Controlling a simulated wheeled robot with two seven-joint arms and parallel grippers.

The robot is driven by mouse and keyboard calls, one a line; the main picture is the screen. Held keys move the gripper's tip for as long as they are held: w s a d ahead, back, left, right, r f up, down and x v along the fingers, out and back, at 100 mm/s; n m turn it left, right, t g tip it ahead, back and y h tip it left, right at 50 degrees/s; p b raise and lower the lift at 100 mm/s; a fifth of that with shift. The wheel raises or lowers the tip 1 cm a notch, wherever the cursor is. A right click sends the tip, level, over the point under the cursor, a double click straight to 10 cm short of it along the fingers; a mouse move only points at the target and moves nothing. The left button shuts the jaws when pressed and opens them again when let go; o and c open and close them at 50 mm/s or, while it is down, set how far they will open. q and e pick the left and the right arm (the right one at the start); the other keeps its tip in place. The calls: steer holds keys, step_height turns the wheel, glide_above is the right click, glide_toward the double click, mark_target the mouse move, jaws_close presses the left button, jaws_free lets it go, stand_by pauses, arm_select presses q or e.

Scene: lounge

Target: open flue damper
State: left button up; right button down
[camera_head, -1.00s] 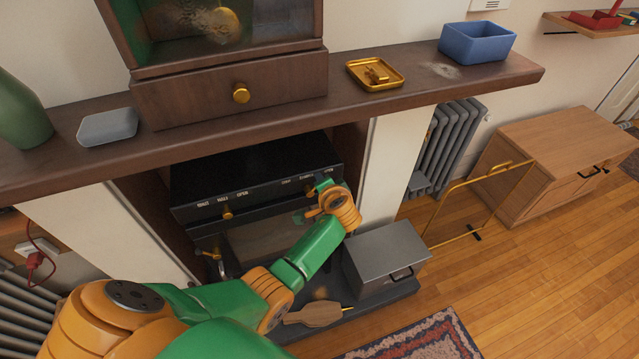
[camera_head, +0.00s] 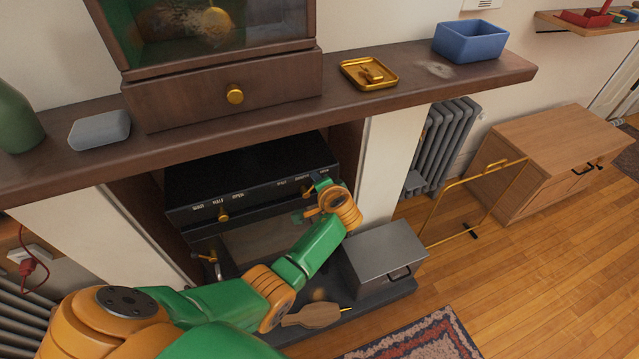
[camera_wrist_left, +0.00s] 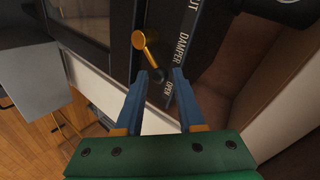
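The black stove (camera_head: 250,180) sits in the fireplace opening, with small white labels along its front. In the left wrist view a brass damper lever (camera_wrist_left: 146,40) with a dark end stands beside a plate (camera_wrist_left: 187,45) reading DAMPER and OPEN, with a partly cut-off word above. My left gripper (camera_wrist_left: 158,78) is open, its blue fingertips on either side of the lever's dark end; I cannot tell whether they touch it. In the head view the left gripper (camera_head: 316,192) is at the stove's right front, where its wrist partly hides the lever. My right gripper is not in view.
The wooden mantel (camera_head: 420,85) overhangs the stove, bearing a brass tray (camera_head: 352,82) and a blue box (camera_head: 470,42). A grey metal box (camera_head: 385,250) stands on the hearth close below my wrist. A brass frame (camera_head: 460,182) stands to the right. Open floor lies at lower right.

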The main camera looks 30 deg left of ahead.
arm_select(q)
steer(key=p+v, duration=0.1)
steer(key=v, duration=0.6)
steer(key=s+d+f+m+g+h, duration=0.1)
steer(key=s+f+h, duration=0.1)
steer(key=s+f, duration=0.45)
steer(key=s+d+f+g+h, duration=0.2)
steer(key=s+f, duration=0.2)
steer(key=f, duration=0.6)
steer(key=s+d+f+m+g+h, duration=0.1)
steer(key=s+f+h, duration=0.1)
steer(key=s+f, duration=0.45)
steer(key=s+a+f+n+g+h, duration=0.1)
steer(key=s+f, duration=0.4)
steer(key=s, duration=0.6)
steer(key=s+f+n+g+h, duration=0.1)
steer(key=s+f, duration=0.4)
steer(key=s, duration=0.6)
steer(key=n+g, duration=0.1)
steer(key=n, duration=0.1)
steer(key=shift+s+a+n, duration=0.2)
steer(key=shift+a+n, duration=0.15)
steer(key=shift+n, duration=0.05)
